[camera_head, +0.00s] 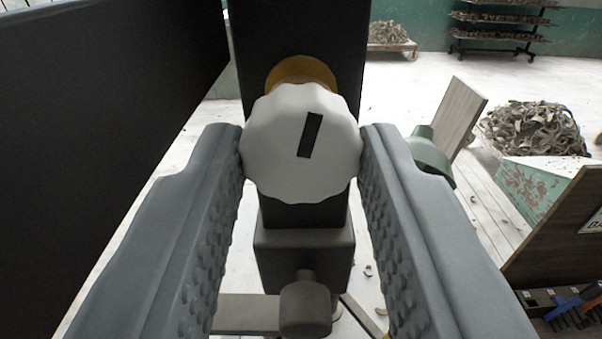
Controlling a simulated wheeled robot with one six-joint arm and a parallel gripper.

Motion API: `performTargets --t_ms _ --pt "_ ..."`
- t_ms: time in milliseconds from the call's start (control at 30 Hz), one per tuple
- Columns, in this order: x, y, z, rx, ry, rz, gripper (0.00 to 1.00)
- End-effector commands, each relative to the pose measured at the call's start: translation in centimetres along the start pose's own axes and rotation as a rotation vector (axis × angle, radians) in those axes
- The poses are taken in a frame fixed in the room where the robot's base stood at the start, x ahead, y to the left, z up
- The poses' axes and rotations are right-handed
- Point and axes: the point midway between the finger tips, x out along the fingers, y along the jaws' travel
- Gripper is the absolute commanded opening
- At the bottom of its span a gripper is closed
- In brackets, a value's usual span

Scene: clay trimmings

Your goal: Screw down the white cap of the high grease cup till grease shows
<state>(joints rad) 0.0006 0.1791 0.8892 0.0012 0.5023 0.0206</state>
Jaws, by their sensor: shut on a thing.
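The white cap (275,150) is a round disc with a scalloped edge and a short black mark on its face, tilted slightly right of vertical. It sits in front of a brass-coloured fitting (301,70) on a dark upright post (262,30). My gripper (302,152) is shut on the cap, with one grey finger touching each side of it. The cap hides most of the brass fitting. No grease shows on the parts I can see.
A large dark panel (100,110) stands close on the left. Below the cap are a dark block (303,250) and a rounded knob (305,308). On the right are a green rounded part (430,155), a bin heaped with clay trimmings (540,130) and a brown board (560,240).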

Motion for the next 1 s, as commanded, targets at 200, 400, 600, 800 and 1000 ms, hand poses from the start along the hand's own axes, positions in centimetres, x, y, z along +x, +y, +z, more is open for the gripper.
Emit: performTargets --t_ms 200,400,600,800,1000 --pt "0.01 -0.02 0.02 0.198 0.0 0.0 0.09" --pt "0.01 -0.04 0.02 0.388 -0.001 0.0 0.09" --pt "0.01 -0.05 0.02 0.578 -0.001 0.0 0.09" --pt "0.02 -0.06 0.02 0.768 -0.001 0.0 0.09" --pt "0.02 -0.07 0.01 0.958 -0.001 0.001 0.09"
